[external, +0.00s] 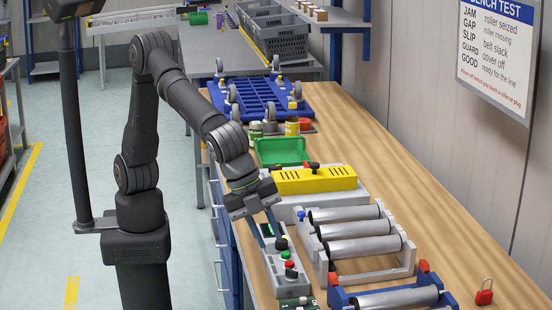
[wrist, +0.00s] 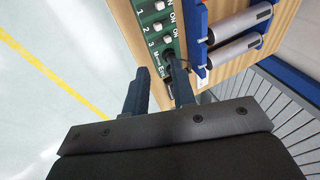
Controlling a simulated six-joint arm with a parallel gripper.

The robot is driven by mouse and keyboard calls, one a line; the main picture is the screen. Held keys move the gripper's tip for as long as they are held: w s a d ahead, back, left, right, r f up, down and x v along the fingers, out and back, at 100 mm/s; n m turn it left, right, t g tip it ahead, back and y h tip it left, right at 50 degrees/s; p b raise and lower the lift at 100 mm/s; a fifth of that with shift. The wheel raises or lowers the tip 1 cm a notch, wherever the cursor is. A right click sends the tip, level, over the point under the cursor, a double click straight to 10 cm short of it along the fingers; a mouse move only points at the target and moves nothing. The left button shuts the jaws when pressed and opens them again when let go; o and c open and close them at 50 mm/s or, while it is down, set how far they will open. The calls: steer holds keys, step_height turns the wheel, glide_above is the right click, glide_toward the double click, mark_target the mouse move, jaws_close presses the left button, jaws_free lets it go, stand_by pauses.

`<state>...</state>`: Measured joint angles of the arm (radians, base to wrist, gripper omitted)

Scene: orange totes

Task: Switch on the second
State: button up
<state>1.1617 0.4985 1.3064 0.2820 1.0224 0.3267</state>
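A green switch panel (wrist: 160,30) with numbered rows 1, 2 and 3, a lower row apparently marked "Main", and ON labels lies along the bench edge. The second switch (wrist: 157,26) is a small pale part beside the number 2; its position is too small to tell. In the external view, a bit of the green panel (external: 298,303) shows at the bottom edge. My gripper (wrist: 157,88) has its two fingers apart with nothing between them. Its right finger overlaps the panel's lower end in the picture; I cannot tell if they touch. In the external view my gripper (external: 268,232) is beside the grey button box (external: 287,270).
A blue-framed roller unit (external: 385,298) and a grey roller unit (external: 355,240) stand right of the panel. A yellow cover (external: 315,180), green tray (external: 280,151) and blue wheeled frame (external: 262,97) stand farther back. A red padlock (external: 485,292) lies right. Open floor is left.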

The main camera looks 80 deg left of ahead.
steer(key=s+f, duration=0.1)
steer(key=f, duration=0.1)
steer(key=s+f+n+t+h, duration=0.1)
steer(key=s+f, duration=0.1)
steer(key=f, duration=0.1)
steer(key=s+f+h, duration=0.1)
steer(key=s+f, duration=0.1)
steer(key=f, duration=0.1)
steer(key=shift+a+f+n+t, duration=0.2)
steer(key=shift+a+n+t, duration=0.1)
steer(key=shift+a+t, duration=0.1)
jaws_close()
steer(key=shift+s+f, duration=0.2)
steer(key=shift+f, duration=0.05)
